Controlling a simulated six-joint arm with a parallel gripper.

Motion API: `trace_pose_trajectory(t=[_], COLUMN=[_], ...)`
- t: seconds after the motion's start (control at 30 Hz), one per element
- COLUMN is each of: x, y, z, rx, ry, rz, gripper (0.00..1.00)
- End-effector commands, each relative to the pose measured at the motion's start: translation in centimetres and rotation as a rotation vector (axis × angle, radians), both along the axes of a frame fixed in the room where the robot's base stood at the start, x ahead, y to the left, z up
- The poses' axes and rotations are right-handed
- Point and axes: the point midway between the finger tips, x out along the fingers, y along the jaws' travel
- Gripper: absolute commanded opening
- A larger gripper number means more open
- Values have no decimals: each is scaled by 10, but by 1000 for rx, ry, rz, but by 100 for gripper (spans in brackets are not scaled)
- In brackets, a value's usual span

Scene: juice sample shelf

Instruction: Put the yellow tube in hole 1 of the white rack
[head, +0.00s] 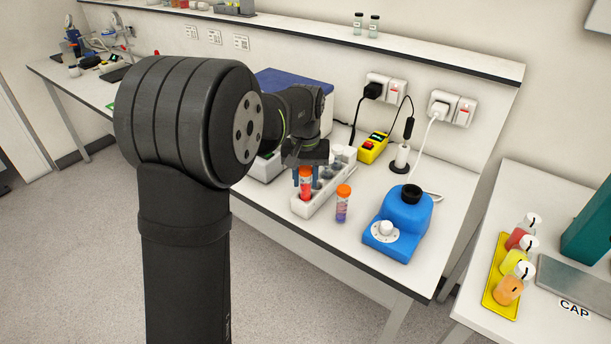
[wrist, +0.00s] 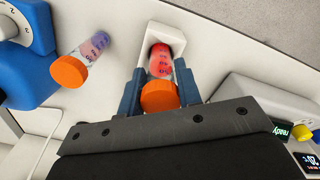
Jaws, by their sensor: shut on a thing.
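My gripper (head: 306,172) is shut on a tube with red contents and an orange cap (head: 305,187), at the near end of the white rack (head: 318,203). In the wrist view the fingers (wrist: 160,92) sit on both sides of the orange cap, and the red tube (wrist: 159,62) points into the rack end (wrist: 173,34). I cannot tell how deep it sits in a hole. A second orange-capped tube with purple contents (head: 343,204) stands on the bench just right of the rack. I see no tube with clearly yellow contents. Hole numbers are not readable.
A blue mixer with a dial (head: 397,222) stands right of the rack. A yellow switch box (head: 372,147) and cables lie behind. A side table holds a yellow tray (head: 491,290) with bottles. In the wrist view a small yellow object (wrist: 303,132) sits by a grey device (wrist: 245,97).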

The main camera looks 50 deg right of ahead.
Motion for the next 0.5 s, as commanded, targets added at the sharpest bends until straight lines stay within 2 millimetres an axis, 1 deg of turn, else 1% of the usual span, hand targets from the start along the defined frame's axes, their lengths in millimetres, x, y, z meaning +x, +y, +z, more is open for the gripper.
trace_pose_trajectory(t=[0.5], x=[0], y=[0], z=[-3], rx=[0], ry=[0], rz=[0], gripper=[4])
